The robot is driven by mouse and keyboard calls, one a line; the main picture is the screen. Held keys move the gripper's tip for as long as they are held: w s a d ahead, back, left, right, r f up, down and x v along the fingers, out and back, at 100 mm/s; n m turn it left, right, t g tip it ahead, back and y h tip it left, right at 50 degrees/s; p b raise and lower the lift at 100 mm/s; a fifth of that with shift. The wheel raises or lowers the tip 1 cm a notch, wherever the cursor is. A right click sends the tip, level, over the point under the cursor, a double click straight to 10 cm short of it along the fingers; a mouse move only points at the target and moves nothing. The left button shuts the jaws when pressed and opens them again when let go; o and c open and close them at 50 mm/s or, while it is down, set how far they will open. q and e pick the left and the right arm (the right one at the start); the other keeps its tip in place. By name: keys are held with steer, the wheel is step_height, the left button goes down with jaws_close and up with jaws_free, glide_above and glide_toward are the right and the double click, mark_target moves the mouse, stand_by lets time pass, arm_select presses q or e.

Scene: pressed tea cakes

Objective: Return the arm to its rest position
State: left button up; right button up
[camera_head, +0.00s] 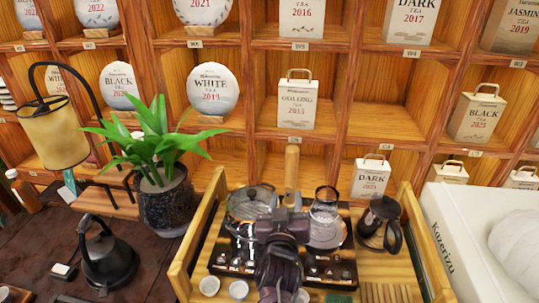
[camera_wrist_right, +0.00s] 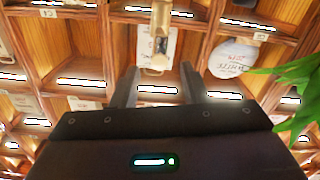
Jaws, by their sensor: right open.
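My right gripper (camera_head: 281,218) comes up from the bottom centre in the head view, over the wooden tea tray (camera_head: 182,268) and in front of the shelf. In the right wrist view its two fingers (camera_wrist_right: 157,88) stand apart with nothing held between them. Beyond them the wrist view shows the shelf compartments upside down, with a pale box (camera_wrist_right: 155,45) and a round white tea cake (camera_wrist_right: 232,58). My left gripper is in neither view.
The shelf (camera_head: 345,75) holds round tea cakes and boxes, including a white tea cake (camera_head: 213,89) and an oolong box (camera_head: 296,101). A glass pitcher (camera_head: 326,220) and dark kettle (camera_head: 380,224) stand on the tray. A potted plant (camera_head: 165,200) and lamp (camera_head: 55,132) stand left.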

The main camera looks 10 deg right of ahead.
steer(key=s+d+f+n+g+y, duration=0.25)
steer(key=s+f+g+y, duration=0.3)
steer(key=s+f, duration=0.35)
steer(key=s+d+f+g, duration=0.2)
steer(key=s+d+g, duration=0.15)
steer(key=s, duration=0.45)
steer(key=s+d+f+g, duration=0.3)
steer(key=s+g, duration=0.2)
steer(key=s, duration=0.3)
step_height(320, 180, down, 28)
steer(key=s+g, duration=0.1)
steer(key=s+d+f+g, duration=0.1)
steer(key=s+d+f, duration=0.2)
steer(key=s+f, duration=1.5)
steer(key=shift+s+f+n+h, duration=0.35)
steer(key=shift+s+f+h, duration=0.1)
steer(key=shift+s, duration=0.7)
